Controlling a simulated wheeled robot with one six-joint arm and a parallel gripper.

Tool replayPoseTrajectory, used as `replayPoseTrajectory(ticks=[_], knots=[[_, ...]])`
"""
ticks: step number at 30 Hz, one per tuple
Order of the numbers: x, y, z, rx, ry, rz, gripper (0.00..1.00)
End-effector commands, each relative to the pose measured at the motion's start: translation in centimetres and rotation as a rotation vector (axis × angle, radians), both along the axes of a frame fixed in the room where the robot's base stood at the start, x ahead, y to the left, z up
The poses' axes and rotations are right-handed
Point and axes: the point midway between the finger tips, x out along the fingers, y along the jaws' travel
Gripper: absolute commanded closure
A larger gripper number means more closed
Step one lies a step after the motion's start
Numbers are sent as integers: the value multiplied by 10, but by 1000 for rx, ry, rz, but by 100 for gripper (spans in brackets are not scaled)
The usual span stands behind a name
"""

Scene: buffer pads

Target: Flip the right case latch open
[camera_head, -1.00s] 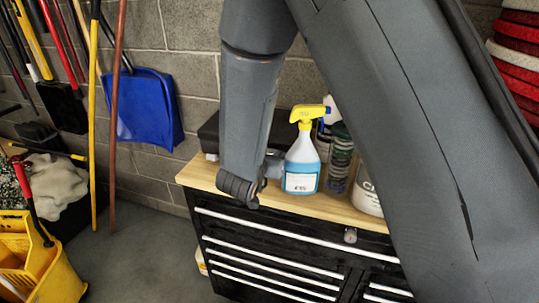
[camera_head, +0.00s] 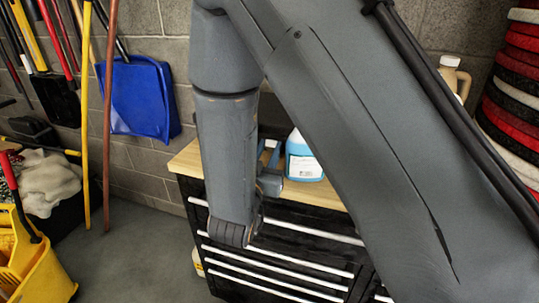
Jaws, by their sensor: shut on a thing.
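A dark strip, likely part of the black case (camera_head: 271,113), shows on the wooden cabinet top (camera_head: 315,193) between my arm links. The rest of the case and its latches are hidden behind my arm. My gripper (camera_head: 270,170) shows only in part as a blue-grey piece beside my forearm, low over the front of the worktop. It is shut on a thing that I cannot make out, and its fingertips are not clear.
A bottle of blue liquid (camera_head: 304,160) stands close right of my gripper, partly hidden by my arm. A beige jug (camera_head: 455,78) stands farther right. Black drawers (camera_head: 290,265) are below. A blue dustpan (camera_head: 143,98) hangs left, and a yellow bucket (camera_head: 40,265) is on the floor.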

Motion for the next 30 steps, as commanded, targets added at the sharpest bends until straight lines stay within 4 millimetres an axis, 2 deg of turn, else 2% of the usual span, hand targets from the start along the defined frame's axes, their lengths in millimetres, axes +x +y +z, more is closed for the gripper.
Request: replayPoseTrajectory(ticks=[1, 12, 30], knots=[[0, 1, -8, -11, -27, 1, 96], [-6, 3, -15, -58, -184, 2, 96], [-8, 3, -14, -70, -226, 1, 96]])
